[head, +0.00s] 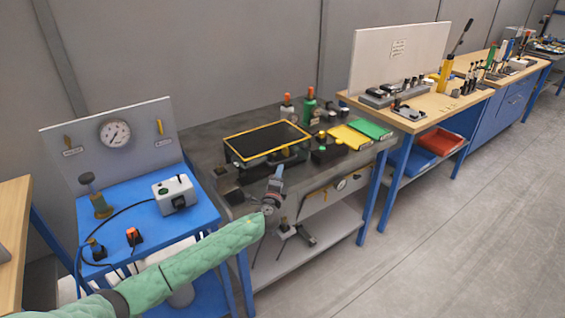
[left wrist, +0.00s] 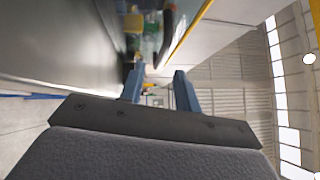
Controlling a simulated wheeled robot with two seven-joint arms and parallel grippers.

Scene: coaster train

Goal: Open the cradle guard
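The cradle guard appears to be the dark panel with a yellow frame (head: 240,136), lying flat and closed-looking over a black box-like cradle (head: 262,166) on the grey bench. My left gripper (head: 279,171) is at the front edge of this cradle, below the panel's front rim. In the left wrist view its two blue-grey fingers (left wrist: 159,82) stand apart with nothing held between them. A yellow edge (left wrist: 190,34) shows beyond the fingers at the top. Whether a finger touches the guard, I cannot tell. My right gripper is not in view.
Green and orange-topped bottles (head: 308,106) stand behind the cradle. A black block (head: 327,154) and yellow and green flat cases (head: 372,129) sit right of it. A blue bench (head: 150,231) with a gauge panel is at left. Open floor lies right.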

